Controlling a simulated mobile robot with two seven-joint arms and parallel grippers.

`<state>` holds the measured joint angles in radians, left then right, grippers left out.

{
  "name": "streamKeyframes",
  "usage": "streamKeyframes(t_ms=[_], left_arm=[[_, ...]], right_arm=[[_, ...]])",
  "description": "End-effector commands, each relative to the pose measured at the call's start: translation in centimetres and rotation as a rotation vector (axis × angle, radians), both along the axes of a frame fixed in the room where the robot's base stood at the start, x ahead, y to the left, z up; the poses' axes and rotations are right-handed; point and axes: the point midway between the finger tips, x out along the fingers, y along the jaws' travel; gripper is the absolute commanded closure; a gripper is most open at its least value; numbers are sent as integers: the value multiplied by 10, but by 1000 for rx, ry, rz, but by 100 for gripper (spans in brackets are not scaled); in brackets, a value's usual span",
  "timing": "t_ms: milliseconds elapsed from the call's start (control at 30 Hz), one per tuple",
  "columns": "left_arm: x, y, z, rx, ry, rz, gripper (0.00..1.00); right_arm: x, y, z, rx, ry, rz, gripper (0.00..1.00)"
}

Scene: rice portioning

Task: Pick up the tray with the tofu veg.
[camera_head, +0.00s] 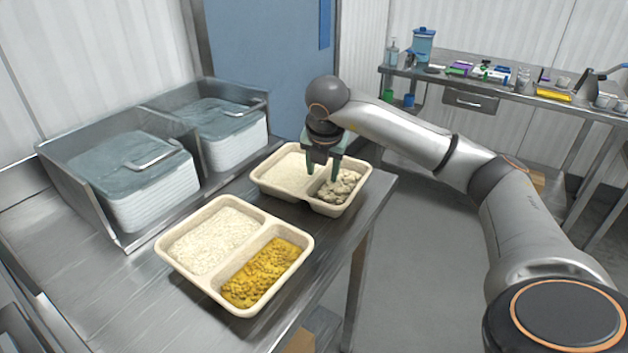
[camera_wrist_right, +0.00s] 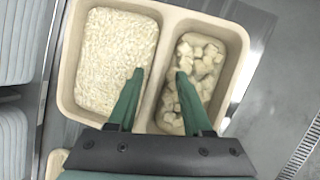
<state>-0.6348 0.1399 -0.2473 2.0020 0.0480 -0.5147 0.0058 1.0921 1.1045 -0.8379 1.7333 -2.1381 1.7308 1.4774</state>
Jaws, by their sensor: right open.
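The tray with the tofu veg (camera_head: 263,186) is a cream two-compartment tray at the far end of the steel table. It holds white rice on the left and pale cubed pieces (camera_head: 340,186) on the right. It also shows in the right wrist view (camera_wrist_right: 66,82). My right gripper (camera_head: 323,172) is open above this tray. In the wrist view its two green fingers (camera_wrist_right: 157,82) point at the tray on either side of the middle divider, with nothing between them but the tray beneath. I cannot tell whether they touch it. My left gripper is not in view.
A second cream tray (camera_head: 168,258) with rice and a yellow-brown food stands nearer on the table. Two steel bins (camera_head: 112,228) with grey-lidded containers line the table's left side. The table's right edge (camera_head: 345,262) is close to both trays. A back bench (camera_head: 470,84) holds small items.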

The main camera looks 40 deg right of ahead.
Motion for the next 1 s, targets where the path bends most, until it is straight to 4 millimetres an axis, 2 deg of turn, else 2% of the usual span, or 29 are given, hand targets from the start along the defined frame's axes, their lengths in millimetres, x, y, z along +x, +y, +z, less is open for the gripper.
streamKeyframes(t_ms=[33,167,733,1000], left_arm=[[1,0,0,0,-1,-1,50],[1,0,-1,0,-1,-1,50],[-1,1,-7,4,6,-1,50],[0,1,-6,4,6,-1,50]], right_arm=[[2,-2,-8,1,3,0,50],[5,-4,-16,1,1,1,50],[6,-4,-20,1,0,1,50],[6,-4,-20,1,0,1,79]])
